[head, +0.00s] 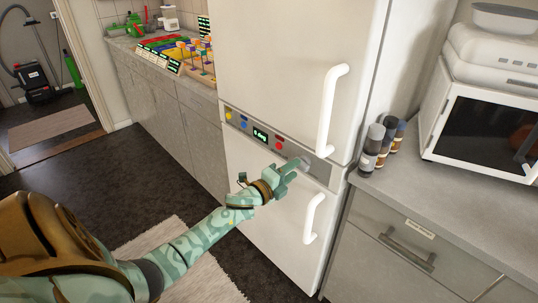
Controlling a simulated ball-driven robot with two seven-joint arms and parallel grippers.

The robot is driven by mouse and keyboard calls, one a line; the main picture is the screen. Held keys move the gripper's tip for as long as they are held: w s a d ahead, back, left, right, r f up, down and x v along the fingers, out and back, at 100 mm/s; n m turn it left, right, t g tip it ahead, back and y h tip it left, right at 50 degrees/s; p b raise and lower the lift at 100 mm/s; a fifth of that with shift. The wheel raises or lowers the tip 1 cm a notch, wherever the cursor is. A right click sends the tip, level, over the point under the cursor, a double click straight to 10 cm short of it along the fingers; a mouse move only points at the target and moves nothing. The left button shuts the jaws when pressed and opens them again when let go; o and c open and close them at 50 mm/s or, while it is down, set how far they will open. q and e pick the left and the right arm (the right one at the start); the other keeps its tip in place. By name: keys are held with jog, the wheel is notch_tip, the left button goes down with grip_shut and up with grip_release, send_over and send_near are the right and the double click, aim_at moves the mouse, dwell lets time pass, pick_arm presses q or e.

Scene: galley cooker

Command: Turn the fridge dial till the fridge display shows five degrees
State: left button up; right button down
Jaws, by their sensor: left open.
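The white fridge (290,60) stands in the middle of the head view, with a grey control strip across it between its upper and lower doors. The fridge display (260,134) is a small dark window with green characters that seem to read 6 deg. The fridge dial (304,161) is a grey knob at the right end of the strip, partly hidden by my gripper. My left gripper (291,168) is open, with its fingertips at the dial. I cannot tell whether they touch it. My right gripper is not in view.
Coloured buttons sit on the strip, with a red one (280,146) right of the display. White handles (329,108) stick out from the doors above and below the strip. Several jars (373,148) and a microwave (484,128) stand on the right counter. The floor in front is open.

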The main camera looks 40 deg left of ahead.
pick_arm(q)
jog(key=s+a+p, duration=0.1)
jog(key=s+p, duration=0.1)
jog(key=s, duration=1.1)
jog(key=shift+s, duration=0.25)
jog(key=s+f+n+g+y, duration=0.2)
jog(key=s+f+n+g, duration=0.45)
jog(key=f, duration=0.75)
jog(key=s+f+n+g+y, duration=0.1)
jog(key=s+f+n+g, duration=0.2)
jog(key=s+f+n, duration=0.85)
jog(key=s+d+f+g, duration=0.2)
jog(key=s+d+f, duration=0.2)
jog(key=s, duration=0.5)
jog(key=s+d+f+g+h, duration=0.1)
jog(key=s+d+f+g, duration=0.2)
jog(key=s, duration=0.7)
jog(key=s+d+f+m+g, duration=0.1)
jog(key=s+d+f+g, duration=0.2)
jog(key=s+d+f, duration=0.4)
jog(key=s+f, duration=0.2)
jog(key=s, duration=0.1)
jog(key=shift+s+d+f+h, duration=0.15)
jog(key=shift+s+f+h, duration=0.05)
jog(key=shift+h, duration=0.2)
